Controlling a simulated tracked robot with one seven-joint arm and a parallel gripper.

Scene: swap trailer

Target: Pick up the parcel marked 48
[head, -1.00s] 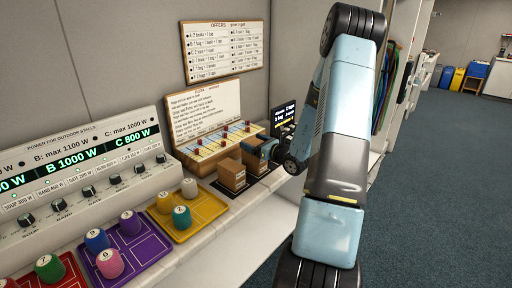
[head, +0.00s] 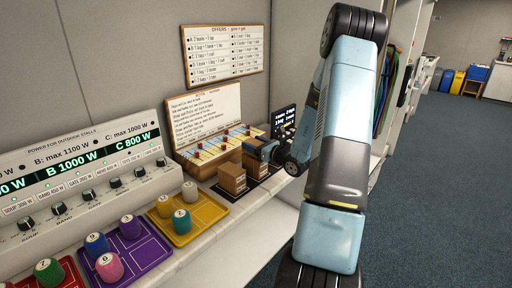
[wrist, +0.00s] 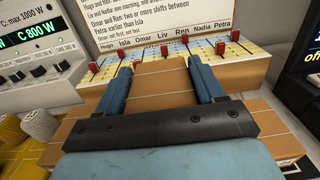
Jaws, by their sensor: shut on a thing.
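I cannot read a number on either. My gripper (head: 260,150) is at the rear parcel, and the front parcel stands clear of it. In the wrist view my gripper (wrist: 160,66) has its two blue fingers on either side of a brown parcel top (wrist: 160,88) and is shut on it. The gripper body hides most of that parcel.
A slotted board with red pegs (head: 215,153) stands behind the parcels. A dark screen (head: 284,117) is to their right. Yellow (head: 208,213) and purple (head: 152,238) trays with coloured canisters lie to the left, below the power panel (head: 90,165).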

